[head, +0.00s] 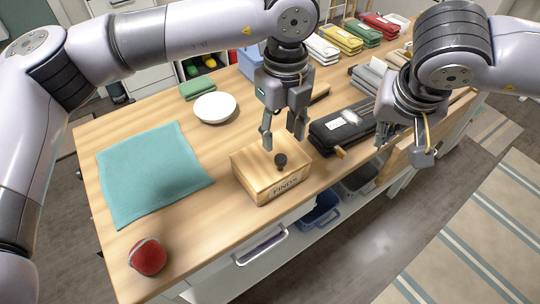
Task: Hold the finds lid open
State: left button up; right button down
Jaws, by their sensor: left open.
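The finds box (256,185) is a light wooden box with "FINDS" lettered on its front, near the table's front edge. Its lid (258,158) is down, with a dark round knob (281,160) on top. My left gripper (283,142) points down over the back of the lid, fingers apart and empty. The knob shows just below its fingertips in the picture, and I see no contact. My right gripper (402,149) is to the right of the box, near the table's front edge, with its fingers spread and nothing seen between them.
A black case (340,128) lies right of the box. A teal cloth (150,172), red ball (147,257), white bowl (215,107) and green sponge (197,88) are on the left. Several coloured bundles line the far side. Bare table (205,235) lies left of the box.

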aim_at(280, 157)
pick_arm(q)
jog(key=shift+f, duration=3.35)
jog(key=shift+c, duration=0.2)
grip_shut()
jog(key=shift+w+r, duration=0.1)
jog(key=shift+r, duration=0.05)
jog(key=w+a+r+g+h, duration=0.3)
jog(key=w+a+r+g, duration=0.1)
jog(key=w, duration=0.3)
jog(key=shift+a+r+g, duration=0.3)
jog(key=shift+a+r, duration=0.2)
jog(key=shift+a, duration=0.25)
jog(key=shift+f, duration=0.1)
